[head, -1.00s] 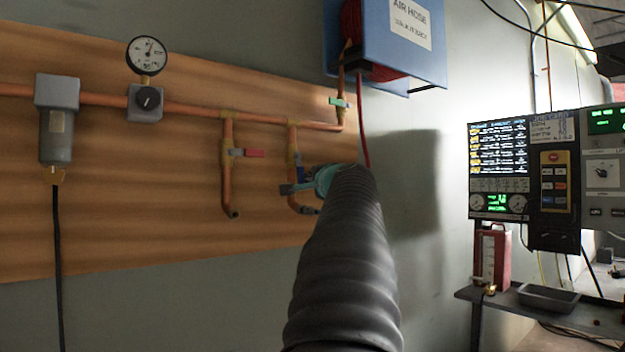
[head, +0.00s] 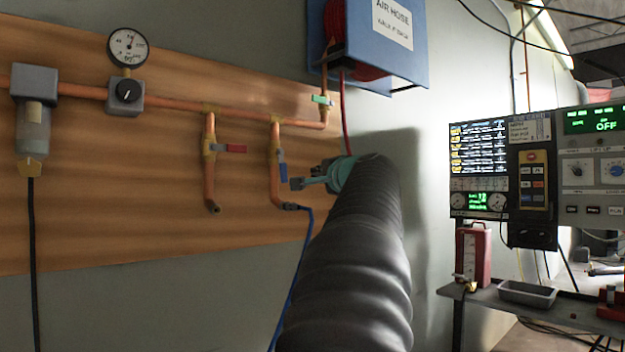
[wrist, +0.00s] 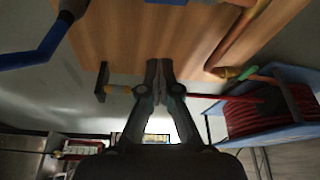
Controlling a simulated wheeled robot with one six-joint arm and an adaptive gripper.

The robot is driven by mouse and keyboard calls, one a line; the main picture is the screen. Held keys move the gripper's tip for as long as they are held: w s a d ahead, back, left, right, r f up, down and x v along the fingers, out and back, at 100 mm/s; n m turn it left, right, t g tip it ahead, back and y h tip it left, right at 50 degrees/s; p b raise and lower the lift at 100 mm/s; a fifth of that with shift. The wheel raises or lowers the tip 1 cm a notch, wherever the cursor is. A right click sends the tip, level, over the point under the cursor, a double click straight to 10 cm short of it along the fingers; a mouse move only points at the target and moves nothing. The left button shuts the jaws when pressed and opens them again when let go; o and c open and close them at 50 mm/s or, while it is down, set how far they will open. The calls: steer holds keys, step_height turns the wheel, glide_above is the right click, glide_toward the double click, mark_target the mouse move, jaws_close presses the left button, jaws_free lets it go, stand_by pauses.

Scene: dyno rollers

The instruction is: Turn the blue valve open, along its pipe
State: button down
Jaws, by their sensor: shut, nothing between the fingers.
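The blue valve handle (head: 283,172) is on the copper drop pipe (head: 274,150), right of the red-handled one, in the head view. It hangs downward, roughly along its pipe, close beside it. A sliver of blue (wrist: 165,2) at the wrist view's top edge looks like the same handle. My gripper (head: 296,184) is just right of the handle in the head view, with a small gap showing between them. In the wrist view my fingers (wrist: 159,68) are together and empty, pointing toward the wooden board.
A red valve handle (head: 236,148) sits crosswise on the pipe to the left. A green handle (head: 321,100) is up right, below the blue hose-reel box (head: 398,62). A blue hose (head: 303,250) hangs from the pipe end. A red hose (head: 346,115) runs down behind my arm.

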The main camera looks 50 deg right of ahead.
steer(key=shift+v, duration=1.25)
